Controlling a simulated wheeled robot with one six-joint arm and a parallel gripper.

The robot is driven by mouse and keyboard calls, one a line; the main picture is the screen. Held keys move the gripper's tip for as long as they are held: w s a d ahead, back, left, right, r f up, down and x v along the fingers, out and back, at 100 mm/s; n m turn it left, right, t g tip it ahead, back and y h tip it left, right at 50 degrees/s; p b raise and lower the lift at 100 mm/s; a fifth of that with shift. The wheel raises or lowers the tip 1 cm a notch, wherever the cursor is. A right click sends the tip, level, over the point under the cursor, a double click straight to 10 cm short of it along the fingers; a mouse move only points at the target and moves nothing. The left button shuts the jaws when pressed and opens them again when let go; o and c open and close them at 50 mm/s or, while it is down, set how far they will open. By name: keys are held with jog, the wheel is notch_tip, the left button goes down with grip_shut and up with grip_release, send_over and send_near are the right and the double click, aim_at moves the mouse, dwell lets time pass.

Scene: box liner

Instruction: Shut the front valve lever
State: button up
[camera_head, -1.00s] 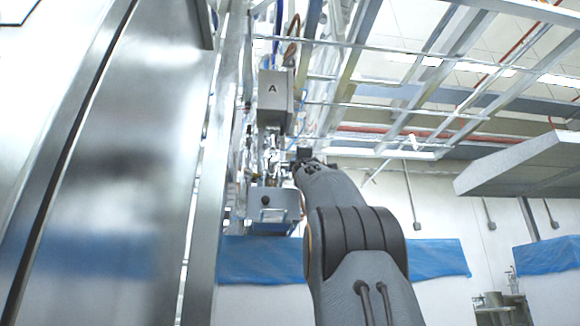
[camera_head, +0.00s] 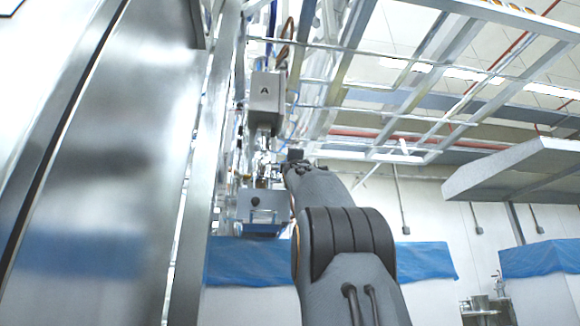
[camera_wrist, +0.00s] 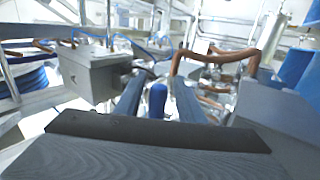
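A blue lever handle (camera_wrist: 157,101) stands upright in the middle of the wrist view; I take it for the valve lever. My gripper (camera_wrist: 158,88) has its two grey-blue fingers apart, one on each side of the handle, with a gap showing on both sides. Whether the handle is truly between the fingers or beyond them in depth I cannot tell. The lever's base and valve body are hidden behind my gripper's dark palm. In the head view my gripper (camera_head: 294,155) is small, beside the machine's pipework, and the lever cannot be made out there.
A grey box (camera_wrist: 92,72) sits just left of the fingers, and brown hoses (camera_wrist: 215,62) run behind to the right. In the head view a steel panel (camera_head: 110,170) fills the left, with a box marked A (camera_head: 265,97) above my gripper and a lower grey box (camera_head: 258,207).

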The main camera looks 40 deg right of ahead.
jog(key=b+v, duration=0.4)
jog(key=v, duration=0.3)
jog(key=shift+s+a+f, duration=0.1)
jog(key=shift+a, duration=0.05)
dwell(0.5)
